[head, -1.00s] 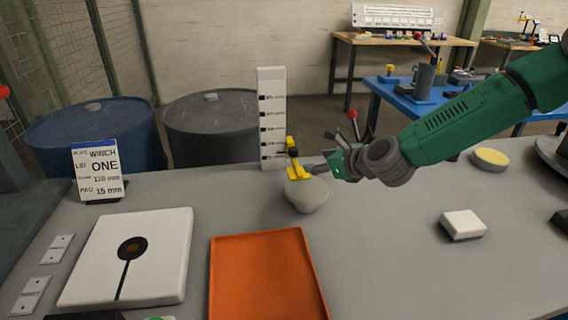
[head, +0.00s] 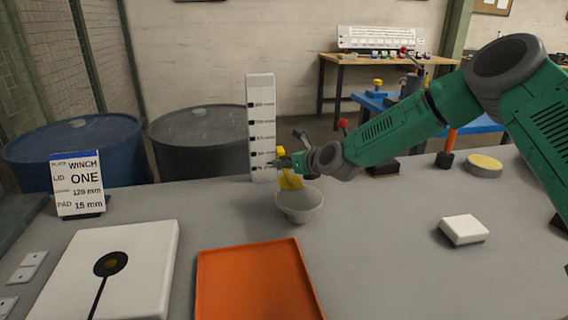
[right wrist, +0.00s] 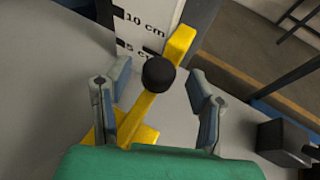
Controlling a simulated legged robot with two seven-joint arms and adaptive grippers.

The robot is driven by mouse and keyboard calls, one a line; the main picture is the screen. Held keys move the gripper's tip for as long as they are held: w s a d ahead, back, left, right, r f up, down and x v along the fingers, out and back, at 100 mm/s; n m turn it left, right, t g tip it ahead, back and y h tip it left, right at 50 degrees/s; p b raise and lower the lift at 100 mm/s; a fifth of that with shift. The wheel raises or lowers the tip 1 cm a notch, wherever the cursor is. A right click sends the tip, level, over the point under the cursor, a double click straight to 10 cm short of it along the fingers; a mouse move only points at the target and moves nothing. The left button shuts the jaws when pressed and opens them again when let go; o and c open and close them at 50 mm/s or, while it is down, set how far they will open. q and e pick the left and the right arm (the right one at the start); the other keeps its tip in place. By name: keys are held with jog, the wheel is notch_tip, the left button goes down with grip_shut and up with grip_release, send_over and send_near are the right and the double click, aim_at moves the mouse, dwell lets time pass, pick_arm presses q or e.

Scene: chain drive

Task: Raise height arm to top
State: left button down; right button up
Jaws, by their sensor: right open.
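The height gauge is a white upright post (head: 261,130) with black cm marks, at the back of the bench. Its yellow height arm (head: 290,182) sits low on the post, near the lowest marks. In the right wrist view the yellow arm (right wrist: 181,44) carries a black round knob (right wrist: 160,72). My right gripper (head: 287,162) is at the arm, close to the post. In the wrist view its two fingers (right wrist: 158,105) are open, one each side of the arm and just short of the knob, with gaps visible. My left gripper is not in view.
A grey bowl (head: 299,204) stands just below and in front of the yellow arm. An orange tray (head: 255,285), a white plate with a black disc (head: 140,265), a winch sign (head: 78,185) and a white block (head: 463,229) lie around.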

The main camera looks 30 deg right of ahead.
jog(key=shift+x, duration=0.9)
grip_shut()
notch_tip(320, 180, up, 21)
jog(key=p, duration=1.1)
jog(key=shift+r, duration=0.2)
grip_release()
jog(key=shift+d+f, duration=0.1)
